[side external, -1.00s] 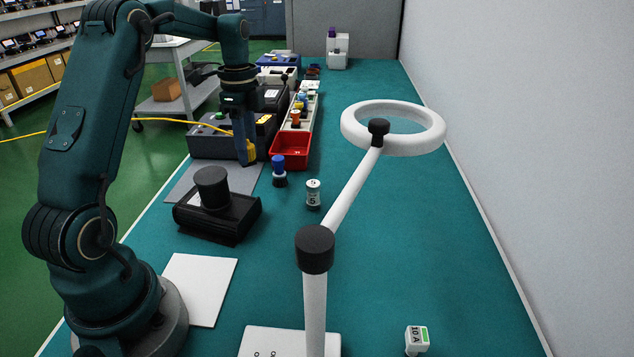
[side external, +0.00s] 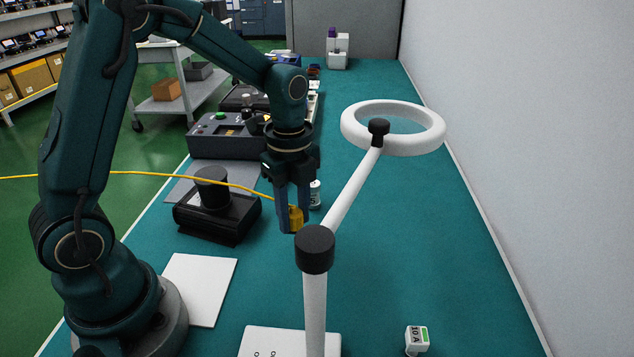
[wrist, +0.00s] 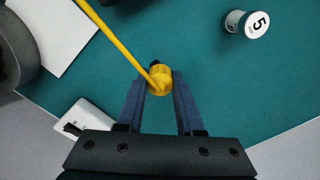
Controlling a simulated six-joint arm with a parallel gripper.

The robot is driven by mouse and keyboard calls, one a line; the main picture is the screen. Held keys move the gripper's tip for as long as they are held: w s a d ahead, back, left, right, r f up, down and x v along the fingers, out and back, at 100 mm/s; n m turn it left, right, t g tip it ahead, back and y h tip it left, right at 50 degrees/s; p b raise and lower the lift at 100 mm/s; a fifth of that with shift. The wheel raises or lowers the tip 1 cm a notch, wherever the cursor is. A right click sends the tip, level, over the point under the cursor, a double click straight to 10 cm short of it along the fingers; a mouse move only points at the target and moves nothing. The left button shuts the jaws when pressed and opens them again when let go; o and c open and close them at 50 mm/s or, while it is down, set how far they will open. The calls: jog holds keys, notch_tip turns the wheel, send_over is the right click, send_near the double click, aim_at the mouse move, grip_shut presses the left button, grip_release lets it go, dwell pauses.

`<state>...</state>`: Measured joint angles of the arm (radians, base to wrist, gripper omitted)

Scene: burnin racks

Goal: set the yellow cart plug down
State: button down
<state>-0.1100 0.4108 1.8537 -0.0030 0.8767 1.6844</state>
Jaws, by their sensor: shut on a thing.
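The yellow cart plug (side external: 296,217) is between the fingers of my gripper (side external: 292,222), which is shut on it. In the side view it appears above or close to the teal bench; I cannot tell whether it touches. The wrist view shows the plug (wrist: 160,79) at the fingertips of my gripper (wrist: 160,88). Its yellow cable (side external: 150,175) runs off to the left, past the black device with a round knob (side external: 215,215).
A white cylinder marked 5 (wrist: 247,23) stands near my gripper, partly hidden in the side view (side external: 315,194). A white ring lamp (side external: 345,185) rises at front. A white sheet (side external: 200,288) lies at left. A small 10 A block (side external: 416,341) stands at front right.

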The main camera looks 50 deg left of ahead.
aim_at(295, 230)
jog(key=shift+f, duration=1.95)
jog(key=shift+f, duration=0.1)
jog(key=c, duration=0.6)
grip_release()
jog(key=shift+o, duration=0.2)
